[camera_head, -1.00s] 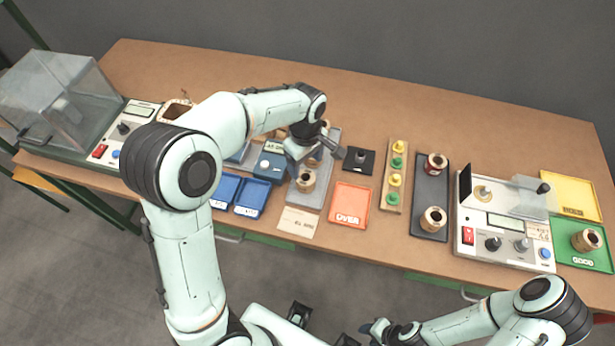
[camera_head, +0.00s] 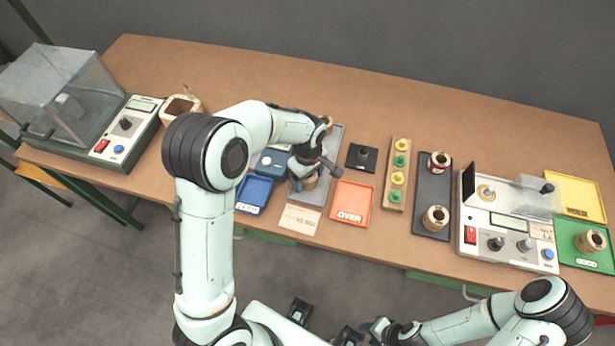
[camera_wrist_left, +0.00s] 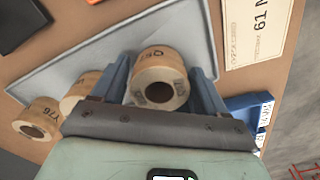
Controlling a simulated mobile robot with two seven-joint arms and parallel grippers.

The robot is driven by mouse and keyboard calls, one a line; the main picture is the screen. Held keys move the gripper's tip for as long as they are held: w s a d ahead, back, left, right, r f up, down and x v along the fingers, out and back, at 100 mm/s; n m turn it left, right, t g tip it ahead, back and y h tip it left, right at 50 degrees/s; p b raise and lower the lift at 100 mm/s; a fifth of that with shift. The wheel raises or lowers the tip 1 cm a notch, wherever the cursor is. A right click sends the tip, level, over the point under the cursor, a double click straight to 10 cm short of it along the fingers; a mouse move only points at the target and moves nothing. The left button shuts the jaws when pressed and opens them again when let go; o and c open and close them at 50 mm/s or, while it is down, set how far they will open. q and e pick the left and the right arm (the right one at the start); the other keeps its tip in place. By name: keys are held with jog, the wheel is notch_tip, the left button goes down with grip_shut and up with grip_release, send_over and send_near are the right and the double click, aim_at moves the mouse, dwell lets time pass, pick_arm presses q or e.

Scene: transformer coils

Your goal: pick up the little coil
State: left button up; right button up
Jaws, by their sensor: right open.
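A tan coil (camera_wrist_left: 158,78) with a dark centre hole stands on the grey tray (camera_wrist_left: 75,55), between the two fingers of my left gripper (camera_wrist_left: 165,90). The fingers are apart, one on each side of it, with narrow gaps showing. Two more coils, one nearer (camera_wrist_left: 78,92) and one farther (camera_wrist_left: 38,118), are left of that gripper in the wrist view; I cannot tell which is smallest. In the head view my left gripper (camera_head: 308,172) is low over the tray and partly hides a coil (camera_head: 309,183). My right gripper (camera_head: 376,329) is open at the bottom, away from the table.
A blue tray (camera_head: 253,195), a paper card (camera_head: 299,219) and an orange tray (camera_head: 351,204) surround the grey tray. A dark tray (camera_head: 433,190) with two coils and a meter (camera_head: 507,240) stand further right. The table's back is clear.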

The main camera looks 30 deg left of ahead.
pick_arm(q)
jog(key=c, duration=0.8)
jog(key=shift+c, duration=0.2)
